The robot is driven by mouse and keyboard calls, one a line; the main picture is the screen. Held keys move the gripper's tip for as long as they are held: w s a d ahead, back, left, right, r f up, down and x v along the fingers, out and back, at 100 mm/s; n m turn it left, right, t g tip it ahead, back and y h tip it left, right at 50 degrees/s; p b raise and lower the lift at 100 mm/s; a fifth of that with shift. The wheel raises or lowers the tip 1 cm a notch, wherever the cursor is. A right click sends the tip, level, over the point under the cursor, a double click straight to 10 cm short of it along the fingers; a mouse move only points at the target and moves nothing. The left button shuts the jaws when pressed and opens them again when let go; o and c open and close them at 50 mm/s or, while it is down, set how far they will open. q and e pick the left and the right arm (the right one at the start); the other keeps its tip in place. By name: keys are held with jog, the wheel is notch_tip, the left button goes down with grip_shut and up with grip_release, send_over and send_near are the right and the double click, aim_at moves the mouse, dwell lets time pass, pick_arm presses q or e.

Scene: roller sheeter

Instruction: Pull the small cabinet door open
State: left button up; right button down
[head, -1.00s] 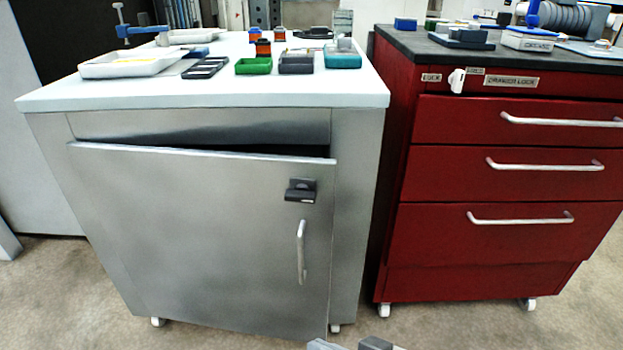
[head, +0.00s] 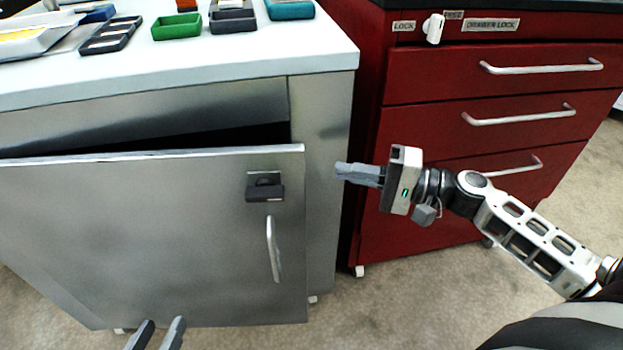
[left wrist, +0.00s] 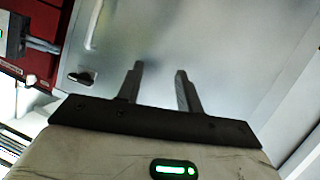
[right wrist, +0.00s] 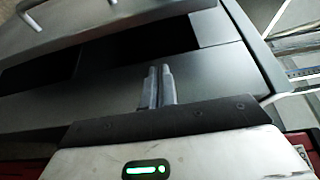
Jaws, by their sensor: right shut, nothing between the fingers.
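The small cabinet door (head: 130,230) is a grey metal panel standing ajar, with a dark gap behind its top edge. It carries a black latch (head: 265,187) and a vertical silver handle (head: 273,248) near its right edge. The handle also shows in the left wrist view (left wrist: 95,25). My left gripper (head: 158,328) is open and empty, low in front of the door and left of the handle. Its fingers stand apart before the door in the left wrist view (left wrist: 159,68). My right gripper (head: 345,172) is shut and empty, right of the door's free edge by the cabinet's right post.
The white cabinet top (head: 320,50) holds a green bin (head: 177,25), a black tray (head: 110,36) and other bins. A red drawer cabinet (head: 440,90) with silver handles stands close on the right, behind my right arm. Beige floor shows in front.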

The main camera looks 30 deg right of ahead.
jog(key=x, duration=0.6)
jog(key=shift+w+a, duration=0.25)
pick_arm(q)
jog(key=shift+r+t+b, duration=0.3)
jog(key=shift+r+b, duration=0.05)
jog(key=shift+r, duration=0.15)
pick_arm(e)
jog(key=s, duration=0.1)
jog(key=s+a, duration=0.1)
jog(key=s, duration=0.1)
jog(key=shift+s+a, duration=0.25)
jog(key=shift+a, duration=0.15)
